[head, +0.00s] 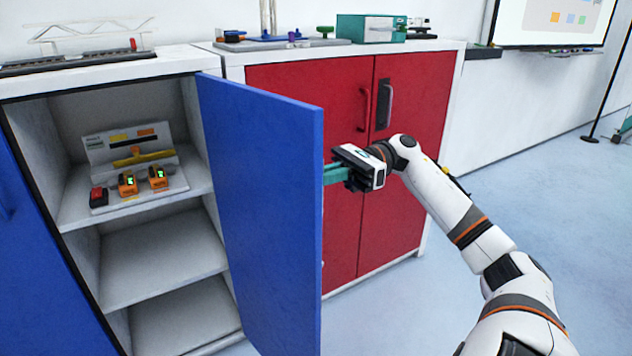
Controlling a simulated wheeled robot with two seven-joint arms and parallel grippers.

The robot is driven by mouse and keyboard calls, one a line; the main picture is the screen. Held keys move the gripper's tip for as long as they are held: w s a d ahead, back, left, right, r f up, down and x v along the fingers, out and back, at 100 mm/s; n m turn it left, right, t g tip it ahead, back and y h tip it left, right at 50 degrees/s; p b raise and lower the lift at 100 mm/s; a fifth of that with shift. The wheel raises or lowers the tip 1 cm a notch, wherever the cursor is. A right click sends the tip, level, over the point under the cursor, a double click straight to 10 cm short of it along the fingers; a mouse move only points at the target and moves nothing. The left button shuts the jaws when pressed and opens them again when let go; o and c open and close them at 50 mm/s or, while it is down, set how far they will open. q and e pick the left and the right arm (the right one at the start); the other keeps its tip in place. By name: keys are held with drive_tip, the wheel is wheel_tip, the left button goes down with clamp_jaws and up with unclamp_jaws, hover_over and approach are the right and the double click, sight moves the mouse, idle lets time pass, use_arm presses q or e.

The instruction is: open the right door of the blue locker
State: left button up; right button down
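The blue locker (105,67) stands at the left of the head view. Its right door (265,215) is swung out wide toward me, and the shelves behind it are exposed. The left door (40,260) shows partly at the left edge, with a handle on it. My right gripper (332,175) reaches in from the right at the free edge of the right door. Its teal fingers point left and their tips go behind the door. The right door's handle is hidden, so I cannot tell whether the fingers hold anything. My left gripper is not in view.
A red cabinet (411,124) with two handles stands close on the right, behind my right arm. A charger stand (105,150) with several tools or batteries sits on the locker's upper shelf. The lower shelves are empty. Blue-grey floor (420,300) is clear at the right.

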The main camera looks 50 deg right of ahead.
idle(0.3)
drive_tip(key=c, duration=1.8)
unclamp_jaws()
drive_tip(key=v, duration=1.2)
